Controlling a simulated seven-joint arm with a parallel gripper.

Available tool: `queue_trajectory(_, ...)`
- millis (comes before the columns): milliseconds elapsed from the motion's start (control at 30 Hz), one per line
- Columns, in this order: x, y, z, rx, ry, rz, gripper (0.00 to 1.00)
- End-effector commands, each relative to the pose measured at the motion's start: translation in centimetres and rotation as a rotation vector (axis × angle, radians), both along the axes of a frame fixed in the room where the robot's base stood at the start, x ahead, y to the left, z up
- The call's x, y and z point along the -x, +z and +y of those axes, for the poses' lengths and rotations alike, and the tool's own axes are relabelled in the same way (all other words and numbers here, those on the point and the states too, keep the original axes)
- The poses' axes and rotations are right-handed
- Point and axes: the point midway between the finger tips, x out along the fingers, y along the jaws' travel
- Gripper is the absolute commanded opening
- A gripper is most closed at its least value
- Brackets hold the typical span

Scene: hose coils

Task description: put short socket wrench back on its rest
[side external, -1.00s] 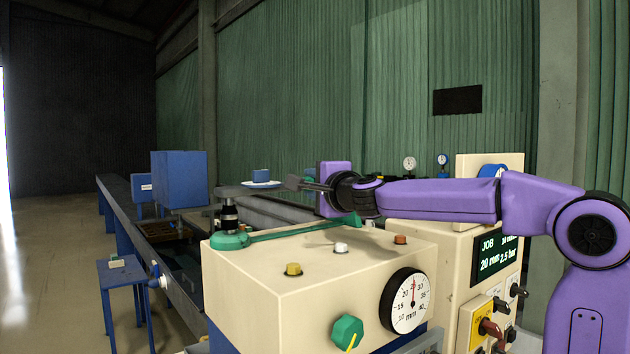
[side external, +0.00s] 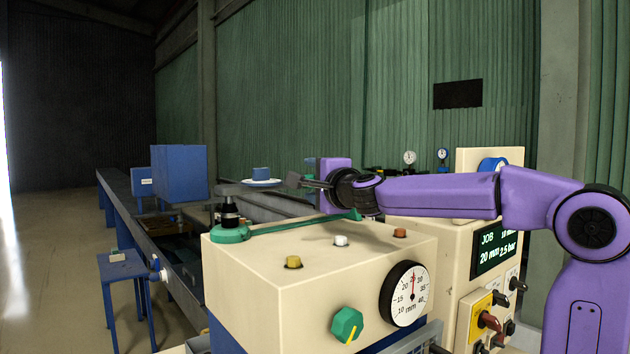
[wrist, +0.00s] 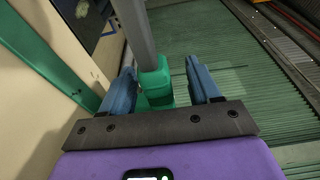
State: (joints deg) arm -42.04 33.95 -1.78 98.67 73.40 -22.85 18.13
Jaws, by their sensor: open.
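A grey bar with a green grip (wrist: 155,82), which looks like the short socket wrench, runs away from me between my fingers in the wrist view. My gripper (wrist: 162,88) is open, one blue finger on each side of the grip, with gaps showing. In the side view my gripper (side external: 306,182) is over the far edge of the beige machine. A grey head (side external: 236,191) sits above a black socket-like cylinder (side external: 229,212) at the left end of a green bar (side external: 290,227) on the machine top. Whether cylinder and bar touch is unclear.
The beige machine (side external: 270,285) carries yellow, white and orange buttons, a dial (side external: 405,293) and a green knob (side external: 347,325). A display panel (side external: 493,248) stands at right. A blue box on a white plate (side external: 262,182) is behind the grey head.

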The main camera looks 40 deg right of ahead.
Motion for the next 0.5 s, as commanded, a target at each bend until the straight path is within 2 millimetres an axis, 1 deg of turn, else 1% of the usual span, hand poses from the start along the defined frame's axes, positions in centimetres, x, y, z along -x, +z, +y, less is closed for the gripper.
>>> queue_trajectory(333, 0.01, 0.13, -0.01, 0.0, 0.0, -0.001, 0.62)
queue_trajectory(500, 0.0, 0.62, -0.03, 0.0, -0.002, -0.002, 0.62)
